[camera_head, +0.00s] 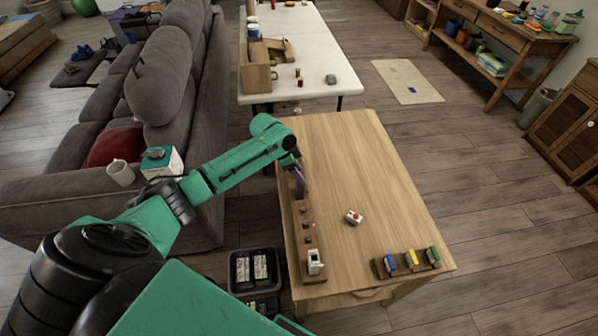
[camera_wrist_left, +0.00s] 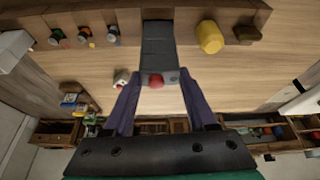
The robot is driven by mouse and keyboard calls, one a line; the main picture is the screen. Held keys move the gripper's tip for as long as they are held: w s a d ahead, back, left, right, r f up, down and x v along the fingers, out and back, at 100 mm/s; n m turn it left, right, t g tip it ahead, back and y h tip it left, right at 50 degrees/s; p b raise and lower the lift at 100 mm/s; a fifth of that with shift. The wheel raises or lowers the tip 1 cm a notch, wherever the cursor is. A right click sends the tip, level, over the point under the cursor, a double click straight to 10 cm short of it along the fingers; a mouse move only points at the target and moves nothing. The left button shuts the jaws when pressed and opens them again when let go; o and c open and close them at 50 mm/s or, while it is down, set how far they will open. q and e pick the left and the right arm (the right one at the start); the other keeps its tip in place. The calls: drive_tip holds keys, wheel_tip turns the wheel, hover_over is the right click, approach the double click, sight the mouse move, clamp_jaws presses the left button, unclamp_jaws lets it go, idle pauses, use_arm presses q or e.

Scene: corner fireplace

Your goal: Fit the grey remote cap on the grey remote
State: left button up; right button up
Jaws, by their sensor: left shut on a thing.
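My left gripper (camera_wrist_left: 161,75) has its two purple fingers on either side of the near end of a dark grey block. That end, which I take for the grey remote cap (camera_wrist_left: 171,77), has a red spot (camera_wrist_left: 156,81) on it. The longer grey body behind it, which I take for the grey remote (camera_wrist_left: 159,40), reaches back to a wooden strip. I cannot tell a seam or gap between the two. In the head view my left gripper (camera_head: 299,168) is over the table's left edge, at a dark grey piece. My right gripper is not in view.
On the wooden table (camera_head: 355,165) a small white box with red (camera_head: 354,217) lies mid-table. A rack with blue, yellow and green pieces (camera_head: 407,262) stands at the front right. Small knobs and a white-grey piece (camera_head: 314,262) line the left edge. A yellow cylinder (camera_wrist_left: 210,37) stands right of the remote.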

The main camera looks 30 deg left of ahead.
use_arm(q)
drive_tip(key=shift+f, duration=0.1)
drive_tip(key=o, duration=1.3)
drive_tip(key=b+v, duration=0.2)
drive_tip(key=v, duration=1.3)
drive_tip(key=s+a+f+n+y, duration=0.1)
drive_tip(key=s+a+f+n, duration=0.1)
drive_tip(key=f, duration=0.8)
drive_tip(key=s+a+f+n+y, duration=0.1)
drive_tip(key=a+f+n, duration=0.15)
drive_tip(key=f, duration=0.65)
drive_tip(key=s+a+f+n+y, duration=0.1)
drive_tip(key=s+a+f+n, duration=0.15)
drive_tip(key=f, duration=0.75)
drive_tip(key=s+d+f+n, duration=0.1)
drive_tip(key=s+d+f, duration=0.1)
drive_tip(key=s+f, duration=0.9)
drive_tip(key=s+d+f, duration=0.3)
drive_tip(key=s, duration=0.4)
drive_tip(key=s+d+f+g, duration=0.1)
drive_tip(key=s+d+f, duration=0.2)
drive_tip(key=s, duration=0.4)
drive_tip(key=s+d+f+g, duration=0.1)
drive_tip(key=s+d+f, duration=0.2)
drive_tip(key=s, duration=0.4)
drive_tip(key=shift+s+d+m+y, duration=0.25)
drive_tip(key=shift+m+y, duration=0.05)
drive_tip(key=shift+m, duration=0.1)
